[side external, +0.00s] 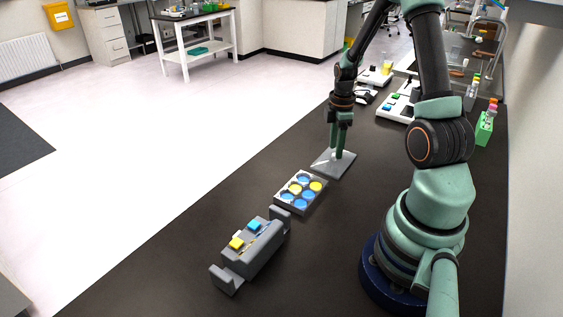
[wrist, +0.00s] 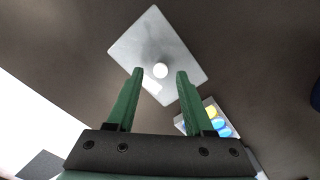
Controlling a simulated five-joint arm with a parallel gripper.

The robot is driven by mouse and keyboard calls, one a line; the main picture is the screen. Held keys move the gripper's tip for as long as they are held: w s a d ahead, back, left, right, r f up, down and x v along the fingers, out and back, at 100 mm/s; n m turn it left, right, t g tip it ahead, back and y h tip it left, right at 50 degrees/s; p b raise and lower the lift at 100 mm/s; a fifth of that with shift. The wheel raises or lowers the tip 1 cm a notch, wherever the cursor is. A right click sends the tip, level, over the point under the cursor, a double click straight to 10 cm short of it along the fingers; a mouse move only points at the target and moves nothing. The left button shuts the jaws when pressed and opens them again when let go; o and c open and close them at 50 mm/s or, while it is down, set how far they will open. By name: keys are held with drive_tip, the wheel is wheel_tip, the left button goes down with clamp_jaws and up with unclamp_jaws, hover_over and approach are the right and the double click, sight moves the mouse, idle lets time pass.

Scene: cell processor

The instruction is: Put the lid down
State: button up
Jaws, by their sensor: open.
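The lid (side external: 334,163) is a flat grey rectangular plate with a small round light knob. It lies on the dark bench just behind the well plate (side external: 301,191), clear of its wells. In the wrist view the lid (wrist: 150,45) lies below my gripper, its knob near the middle between the fingertips. My gripper (side external: 340,152) is over the lid in the side view; the fingers (wrist: 160,72) stand apart in the wrist view with nothing clamped. The well plate has blue and yellow wells and is partly hidden by my right finger in the wrist view.
A grey rack (side external: 250,252) with yellow and blue pieces stands at the near end of the bench. A white device (side external: 396,104) and a green tube holder (side external: 485,128) stand farther back. The bench left of the lid is clear up to its edge.

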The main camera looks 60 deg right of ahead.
wheel_tip(320, 180, up, 10)
drive_tip(key=a+r+m+t, duration=0.2)
drive_tip(key=a+r+m, duration=0.2)
drive_tip(key=a, duration=0.9)
drive_tip(key=a+r+m+t, duration=0.3)
drive_tip(key=a+r+m, duration=0.2)
drive_tip(key=a, duration=0.8)
wheel_tip(320, 180, up, 2)
drive_tip(key=shift+w+r+t, duration=0.25)
drive_tip(key=shift+t, duration=0.05)
